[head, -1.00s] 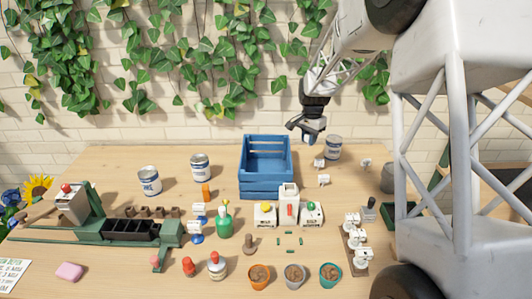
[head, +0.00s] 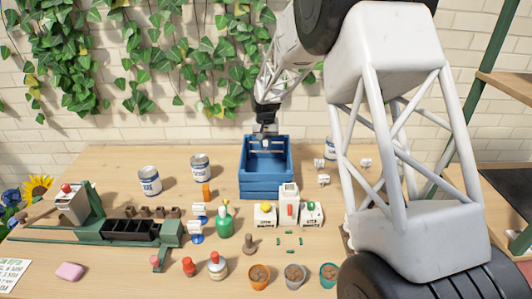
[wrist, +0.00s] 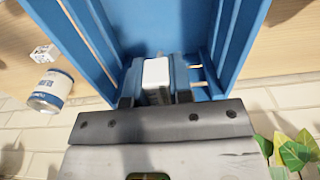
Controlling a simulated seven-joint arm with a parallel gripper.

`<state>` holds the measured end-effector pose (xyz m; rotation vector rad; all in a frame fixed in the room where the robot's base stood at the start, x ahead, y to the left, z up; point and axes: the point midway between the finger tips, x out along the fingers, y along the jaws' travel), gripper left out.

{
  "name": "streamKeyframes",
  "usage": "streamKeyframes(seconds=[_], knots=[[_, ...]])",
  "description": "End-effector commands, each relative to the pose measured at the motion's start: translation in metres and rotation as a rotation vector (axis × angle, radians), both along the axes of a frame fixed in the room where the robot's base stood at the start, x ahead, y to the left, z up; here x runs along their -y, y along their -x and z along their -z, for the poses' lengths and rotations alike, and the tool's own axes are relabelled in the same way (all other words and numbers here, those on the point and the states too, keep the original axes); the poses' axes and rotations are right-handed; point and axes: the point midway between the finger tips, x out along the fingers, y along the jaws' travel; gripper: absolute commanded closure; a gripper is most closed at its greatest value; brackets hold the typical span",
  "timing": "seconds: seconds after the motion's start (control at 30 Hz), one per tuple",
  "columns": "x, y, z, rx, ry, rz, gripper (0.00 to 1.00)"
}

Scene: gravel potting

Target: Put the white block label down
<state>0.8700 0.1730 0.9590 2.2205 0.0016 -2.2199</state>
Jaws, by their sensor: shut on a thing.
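My gripper (wrist: 155,95) is shut on the white block label (wrist: 156,72), which shows between the fingers in the wrist view. In the head view my gripper (head: 266,140) hangs over the back part of the blue crate (head: 265,188), and the label is a small pale spot (head: 265,143) at its tip. The wrist view shows the crate's slatted walls (wrist: 85,35) on both sides of the label. I cannot tell how far the label is above the crate floor.
Two white cans (head: 150,180) stand left of the crate. A few small white blocks (head: 323,180) lie to its right. Dispensers (head: 265,214), a green bottle (head: 224,222) and pots (head: 259,276) stand in front. My arm covers the table's right part.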

Motion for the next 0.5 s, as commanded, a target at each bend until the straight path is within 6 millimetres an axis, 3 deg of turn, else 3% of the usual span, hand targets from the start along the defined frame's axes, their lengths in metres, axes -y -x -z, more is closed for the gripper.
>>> streamKeyframes(seconds=[0.13,0.5], knots=[[0.0003,0.0001,0.0092,-0.001,0.0,0.001,1.0],[0.0005,0.0001,0.0108,0.0,0.0,0.002,1.0]])
